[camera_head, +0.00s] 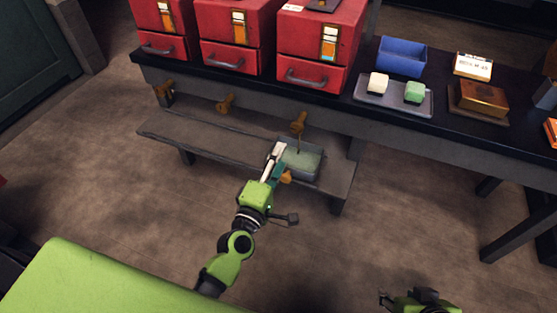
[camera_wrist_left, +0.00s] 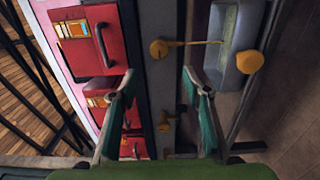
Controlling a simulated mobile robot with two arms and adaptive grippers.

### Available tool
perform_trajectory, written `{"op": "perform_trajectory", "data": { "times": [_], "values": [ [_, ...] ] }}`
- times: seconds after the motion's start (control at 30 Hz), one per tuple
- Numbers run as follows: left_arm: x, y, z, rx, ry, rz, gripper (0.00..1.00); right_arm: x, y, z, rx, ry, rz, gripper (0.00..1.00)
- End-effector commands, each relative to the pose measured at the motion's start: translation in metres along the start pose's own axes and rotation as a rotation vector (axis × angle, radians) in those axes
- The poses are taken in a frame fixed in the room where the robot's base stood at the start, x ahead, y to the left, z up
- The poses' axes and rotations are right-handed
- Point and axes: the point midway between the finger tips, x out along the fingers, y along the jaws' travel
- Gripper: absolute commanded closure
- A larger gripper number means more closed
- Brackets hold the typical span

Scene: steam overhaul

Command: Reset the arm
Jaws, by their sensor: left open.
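My left gripper (camera_head: 279,158) is in front of the lower shelf, beside the grey basin (camera_head: 312,173) in the head view. In the left wrist view its two fingers (camera_wrist_left: 157,82) stand wide apart with nothing held between them. The bench front and brass knobs show beyond the fingers. My left arm reaches forward from the bottom of the head view. My right gripper (camera_head: 408,301) is partly visible at the bottom edge, and its fingers are too unclear to read.
Brass knobs (camera_head: 299,122) project from the bench front, close to the left gripper. Red drawer boxes (camera_head: 232,32), a blue bin (camera_head: 402,57) and a grey tray (camera_head: 394,101) with two small blocks stand on the dark benchtop. The floor in front is clear.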

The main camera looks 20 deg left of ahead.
Motion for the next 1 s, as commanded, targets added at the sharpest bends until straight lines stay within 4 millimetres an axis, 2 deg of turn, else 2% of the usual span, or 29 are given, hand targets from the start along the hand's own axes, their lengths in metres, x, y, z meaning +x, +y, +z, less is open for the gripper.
{"op": "perform_trajectory", "data": {
  "times": [0.5,0.67,0.77,0.83,0.9,1.0],
  "values": [
    [-0.001,0.000,0.000,0.002,-0.002,0.000,0.56,0.000,0.000,0.000,0.000,0.000,0.000,0.60],
    [-0.007,0.001,0.016,0.098,-0.075,-0.027,0.56,0.000,0.000,0.000,-0.001,0.000,0.000,0.60],
    [-0.022,-0.002,0.039,0.267,-0.193,-0.076,0.56,0.000,0.000,0.000,0.000,0.000,0.000,0.60],
    [-0.039,-0.008,0.054,0.422,-0.292,-0.126,0.56,0.000,0.000,0.000,0.000,0.000,0.000,0.60],
    [-0.059,-0.019,0.065,0.587,-0.391,-0.186,0.56,0.000,0.000,0.000,0.000,0.000,0.000,0.60],
    [-0.091,-0.035,0.068,0.816,-0.518,-0.282,0.56,0.000,0.000,0.000,0.000,0.000,0.000,0.60]
  ]
}}
